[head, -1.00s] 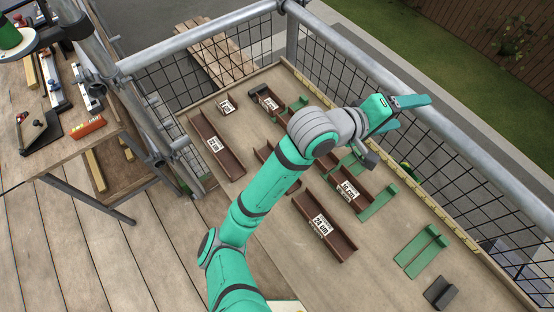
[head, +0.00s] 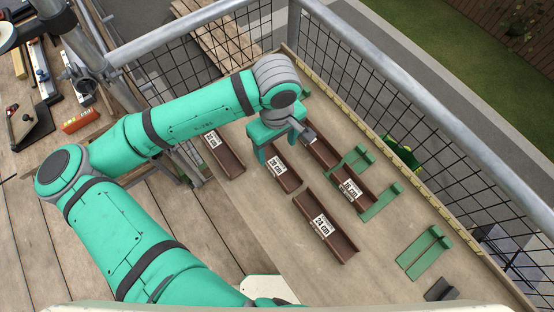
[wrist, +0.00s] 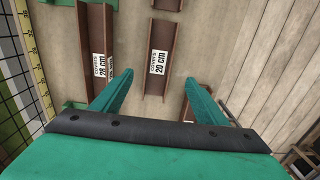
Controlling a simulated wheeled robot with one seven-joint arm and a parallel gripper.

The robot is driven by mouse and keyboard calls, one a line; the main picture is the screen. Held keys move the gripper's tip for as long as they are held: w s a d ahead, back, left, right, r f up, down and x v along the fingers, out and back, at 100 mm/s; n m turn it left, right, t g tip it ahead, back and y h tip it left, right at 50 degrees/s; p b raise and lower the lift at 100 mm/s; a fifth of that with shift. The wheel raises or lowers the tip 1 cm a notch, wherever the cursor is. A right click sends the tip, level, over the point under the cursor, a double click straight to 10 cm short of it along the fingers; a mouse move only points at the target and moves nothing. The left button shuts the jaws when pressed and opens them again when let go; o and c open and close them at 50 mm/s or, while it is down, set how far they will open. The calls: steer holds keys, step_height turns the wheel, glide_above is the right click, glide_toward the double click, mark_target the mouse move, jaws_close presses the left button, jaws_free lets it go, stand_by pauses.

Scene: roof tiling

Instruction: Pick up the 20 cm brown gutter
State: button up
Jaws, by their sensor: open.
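The 20 cm brown gutter (head: 288,180) lies on the wooden table, its white label facing up. In the wrist view the 20 cm gutter (wrist: 155,82) runs up and down the picture between my two fingers, its label readable. My gripper (wrist: 158,78) is open and empty, with one green finger to each side of the gutter. In the head view my gripper (head: 286,148) is over the far end of this gutter, pointing down. The fingers look apart from the gutter; their height above it is hard to tell.
A longer labelled gutter (wrist: 96,30) lies close to the left finger in the wrist view. The 24 cm gutter (head: 342,246), another gutter (head: 230,162) and green brackets (head: 425,250) lie around on the table. A railing (head: 440,130) edges the far side.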

mark_target(277, 165)
steer(key=f, duration=1)
steer(key=shift+w+d+f, duration=0.1)
steer(key=shift+w+f, duration=0.1)
steer(key=c, duration=1.2)
